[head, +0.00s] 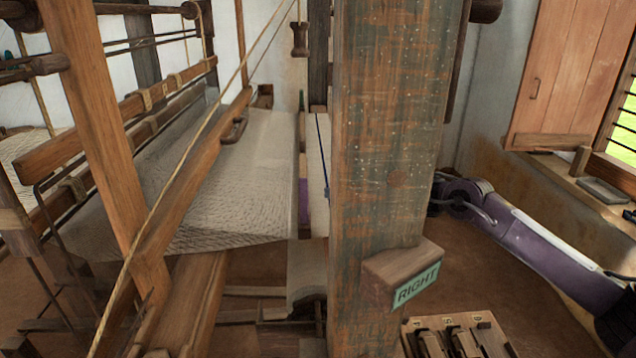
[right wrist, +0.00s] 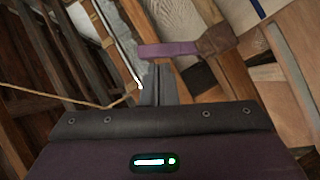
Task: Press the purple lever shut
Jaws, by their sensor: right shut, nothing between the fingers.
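The purple lever (right wrist: 180,48) shows in the right wrist view as a flat purple bar, with a brown block (right wrist: 216,40) at its right end. My right gripper (right wrist: 158,72) is shut and empty. Its grey fingertips are just below the lever in that picture; I cannot tell whether they touch it. In the head view my right arm comes in from the right and passes behind the thick post, which hides the gripper's fingers. A narrow purple strip (head: 303,202) shows left of the post, possibly the lever. My left gripper is not in view.
The thick wooden post (head: 390,130) with a block marked RIGHT (head: 405,275) stands in the middle. Pale cloth (head: 250,175) and loom beams lie left. A wooden rack (head: 455,338) is below, and a window ledge (head: 575,180) is at right.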

